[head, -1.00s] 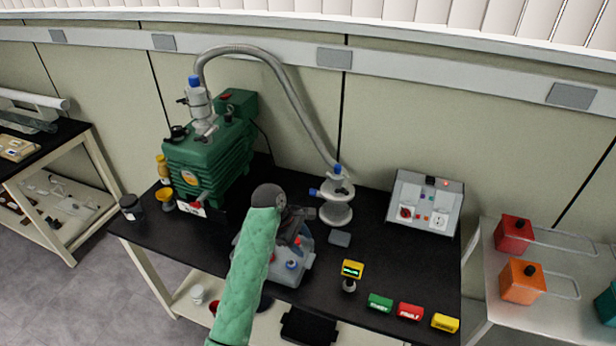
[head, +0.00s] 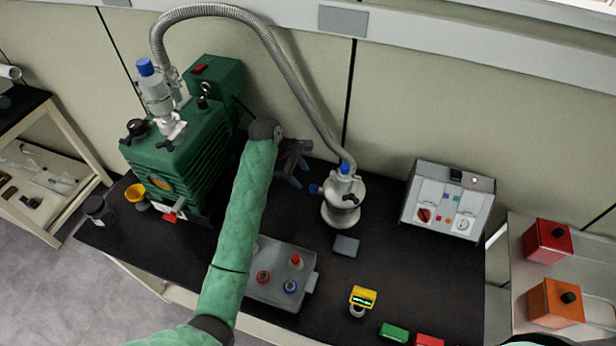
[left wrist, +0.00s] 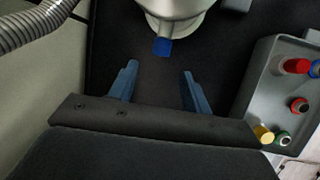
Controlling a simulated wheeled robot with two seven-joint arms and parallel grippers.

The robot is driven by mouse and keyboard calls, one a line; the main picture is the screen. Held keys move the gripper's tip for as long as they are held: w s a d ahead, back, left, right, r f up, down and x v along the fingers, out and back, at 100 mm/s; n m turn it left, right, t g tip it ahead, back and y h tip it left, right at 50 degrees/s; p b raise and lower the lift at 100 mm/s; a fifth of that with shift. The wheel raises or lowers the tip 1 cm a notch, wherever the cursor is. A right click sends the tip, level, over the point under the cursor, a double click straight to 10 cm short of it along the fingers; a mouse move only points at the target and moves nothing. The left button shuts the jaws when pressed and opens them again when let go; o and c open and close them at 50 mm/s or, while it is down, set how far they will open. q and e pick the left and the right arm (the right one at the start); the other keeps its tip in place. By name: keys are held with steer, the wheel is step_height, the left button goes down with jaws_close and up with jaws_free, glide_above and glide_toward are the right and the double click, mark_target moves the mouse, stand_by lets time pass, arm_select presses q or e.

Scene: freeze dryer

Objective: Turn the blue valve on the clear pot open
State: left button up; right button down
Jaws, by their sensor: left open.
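The pot (head: 342,207) is a pale grey-white vessel standing on the black bench, with a hose running to its top. Its blue valve (head: 315,189) sticks out of its left side; a second blue part (head: 346,168) is on top. My left gripper (head: 299,174) is open and empty, left of the pot, pointing toward it. In the left wrist view, the blue valve (left wrist: 163,47) lies just beyond the gap between the open fingertips (left wrist: 160,72), apart from them. The lower pot body (left wrist: 180,8) is cut off by the top edge. My right gripper is not in view.
A green pump (head: 185,140) stands left, its grey hose (head: 285,75) arching to the pot. A grey tray (head: 268,293) with capped vials is in front. A control box (head: 448,200) stands right; a small grey block (head: 346,245) and yellow display (head: 362,297) are nearer.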

mark_target(314, 189)
arm_select(q)
steer(key=p+x, duration=0.2)
steer(key=x, duration=0.4)
steer(key=shift+f+p, duration=0.3)
steer(key=shift+s+d, duration=0.1)
steer(key=shift+c, duration=1.3)
steer(key=c, duration=0.7)
